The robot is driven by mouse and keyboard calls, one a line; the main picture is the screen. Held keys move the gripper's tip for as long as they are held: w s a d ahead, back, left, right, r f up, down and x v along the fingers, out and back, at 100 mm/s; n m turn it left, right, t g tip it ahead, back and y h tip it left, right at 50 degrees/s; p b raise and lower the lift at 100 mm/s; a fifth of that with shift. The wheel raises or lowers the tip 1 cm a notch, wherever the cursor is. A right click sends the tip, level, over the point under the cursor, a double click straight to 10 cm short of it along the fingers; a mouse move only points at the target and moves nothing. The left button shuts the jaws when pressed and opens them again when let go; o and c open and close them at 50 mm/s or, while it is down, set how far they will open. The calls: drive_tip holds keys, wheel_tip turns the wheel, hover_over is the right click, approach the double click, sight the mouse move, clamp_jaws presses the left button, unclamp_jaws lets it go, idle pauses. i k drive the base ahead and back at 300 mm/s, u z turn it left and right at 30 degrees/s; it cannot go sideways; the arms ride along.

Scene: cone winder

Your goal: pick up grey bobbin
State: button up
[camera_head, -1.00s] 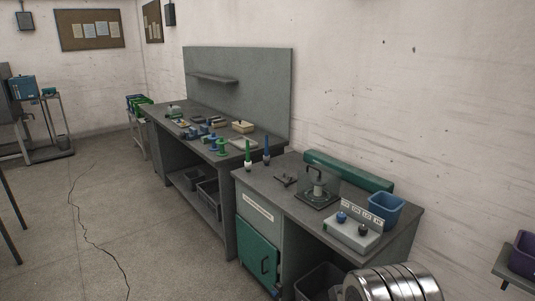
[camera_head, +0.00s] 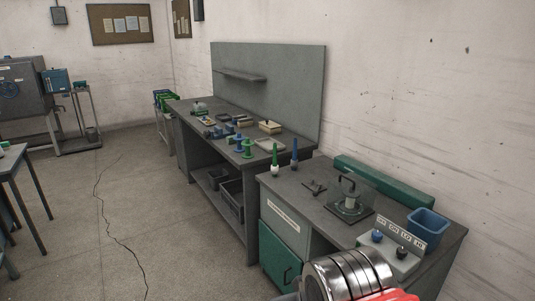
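I cannot clearly make out a grey bobbin. A pale grey cylinder (camera_head: 351,204) stands on the small winder (camera_head: 349,209) on the near cabinet; it is too small to tell whether it is a bobbin. Green and blue bobbins stand on the far workbench (camera_head: 267,149): a green one (camera_head: 248,150) and a blue one (camera_head: 239,143) near its front edge. Small dark and grey pieces lie around them, too small to identify.
The floor (camera_head: 135,220) to the left of the benches is open.

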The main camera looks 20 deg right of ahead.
sight(295, 155)
drive_tip(key=u, duration=0.3)
drive_tip(key=i, duration=0.7)
drive_tip(key=u, duration=0.45)
drive_tip(key=i, duration=1.45)
drive_tip(key=z, duration=0.35)
drive_tip(key=i, duration=0.65)
drive_tip(key=z, duration=1.05)
drive_tip(key=i, duration=0.85)
drive_tip(key=z, duration=0.6)
